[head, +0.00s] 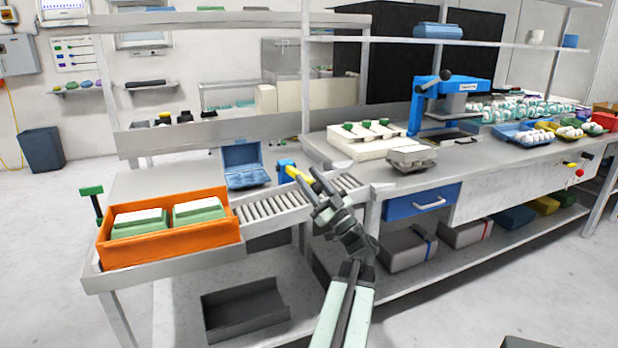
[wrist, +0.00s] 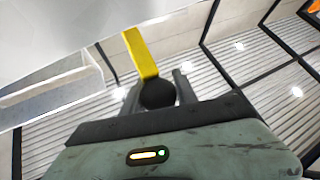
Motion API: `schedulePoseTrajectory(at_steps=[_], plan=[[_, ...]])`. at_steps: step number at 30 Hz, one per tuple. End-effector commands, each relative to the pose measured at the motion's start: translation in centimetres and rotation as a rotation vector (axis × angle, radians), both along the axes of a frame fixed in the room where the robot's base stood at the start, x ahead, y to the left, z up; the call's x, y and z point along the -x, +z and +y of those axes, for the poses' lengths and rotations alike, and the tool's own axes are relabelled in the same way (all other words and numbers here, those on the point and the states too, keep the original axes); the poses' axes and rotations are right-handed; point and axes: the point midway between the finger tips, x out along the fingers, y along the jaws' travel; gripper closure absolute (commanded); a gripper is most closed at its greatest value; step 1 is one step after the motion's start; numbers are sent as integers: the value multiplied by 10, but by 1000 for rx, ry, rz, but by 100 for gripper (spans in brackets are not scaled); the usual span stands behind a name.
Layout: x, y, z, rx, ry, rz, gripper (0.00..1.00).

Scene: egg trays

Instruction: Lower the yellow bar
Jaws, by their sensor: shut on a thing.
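The yellow bar (head: 298,178) extends from the top of a blue post (head: 287,169) beside the roller conveyor (head: 275,207). In the wrist view, the yellow bar (wrist: 140,53) ends in a round black knob (wrist: 157,94). My gripper (head: 322,190) is at the bar's free end in the head view. In the wrist view, my gripper (wrist: 158,88) has its two fingers on either side of the knob, shut on it. The gripper hides part of the bar's end in the head view, so its exact tilt is hard to tell.
An orange crate (head: 170,256) with two green-and-white cartons stands at the conveyor's left end. A blue open carton (head: 244,178) stands behind the conveyor. A grey egg carton (head: 411,161) and a blue press (head: 425,110) are on the bench to the right.

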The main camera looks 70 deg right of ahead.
Motion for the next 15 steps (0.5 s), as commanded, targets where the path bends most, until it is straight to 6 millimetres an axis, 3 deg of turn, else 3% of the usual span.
schedulePoseTrajectory(at_steps=[1,6,15], plan=[[3,-13,6,5,6,-3,100],[7,-29,8,5,4,-4,100],[9,-38,9,5,4,-3,100]])
